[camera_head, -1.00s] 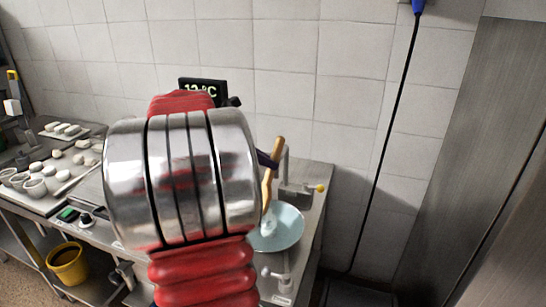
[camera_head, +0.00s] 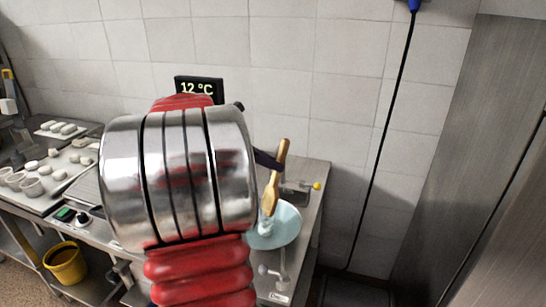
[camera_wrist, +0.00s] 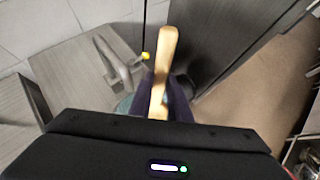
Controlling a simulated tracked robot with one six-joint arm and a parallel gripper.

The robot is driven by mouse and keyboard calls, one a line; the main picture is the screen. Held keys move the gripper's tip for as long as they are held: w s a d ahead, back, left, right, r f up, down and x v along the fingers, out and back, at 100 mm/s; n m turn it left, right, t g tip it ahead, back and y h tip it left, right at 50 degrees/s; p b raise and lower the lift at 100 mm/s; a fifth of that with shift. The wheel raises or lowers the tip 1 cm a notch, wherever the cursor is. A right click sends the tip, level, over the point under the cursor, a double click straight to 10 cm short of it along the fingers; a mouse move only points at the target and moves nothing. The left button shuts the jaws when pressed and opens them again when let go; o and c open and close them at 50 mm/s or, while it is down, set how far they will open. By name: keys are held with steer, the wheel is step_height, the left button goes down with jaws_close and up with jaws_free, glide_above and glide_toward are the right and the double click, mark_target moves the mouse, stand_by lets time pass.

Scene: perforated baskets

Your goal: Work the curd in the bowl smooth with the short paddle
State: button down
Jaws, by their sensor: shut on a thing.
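The short wooden paddle (camera_head: 275,178) stands steeply tilted over the bowl in the head view, its lower end down in the bowl. My gripper (camera_head: 268,160) is shut on the paddle's handle; its dark fingers also show on both sides of the handle (camera_wrist: 163,60) in the wrist view. The pale blue bowl (camera_head: 287,228) stands on the metal counter at the right, partly hidden behind my arm. A whitish patch, probably curd, shows at the paddle's lower end (camera_head: 265,226); how smooth it is I cannot tell.
A tap (camera_wrist: 113,62) stands beside the bowl, and a small yellow knob (camera_head: 317,186) lies near the counter's right edge. A temperature display (camera_head: 199,86) reads 12 °C. Trays (camera_head: 60,170) with white pieces and cups are at the left. A yellow bucket (camera_head: 65,264) stands below.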

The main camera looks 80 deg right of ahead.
mark_target(274, 178)
steer(key=shift+f, duration=2.05)
steer(key=shift+f, duration=0.1)
steer(key=shift+s+a, duration=0.1)
steer(key=shift+a, duration=0.05)
steer(key=shift+s+a, duration=0.2)
steer(key=shift+a, duration=0.15)
steer(key=shift+f, duration=0.1)
steer(key=shift+w+d, duration=0.1)
steer(key=shift+w+d+r, duration=0.2)
steer(key=shift+w+d, duration=0.4)
steer(key=shift+d, duration=0.15)
steer(key=shift+s+a, duration=0.1)
steer(key=shift+a, duration=0.05)
steer(key=shift+s+a+f, duration=0.15)
steer(key=shift+s+a, duration=0.45)
steer(key=shift+a, duration=0.05)
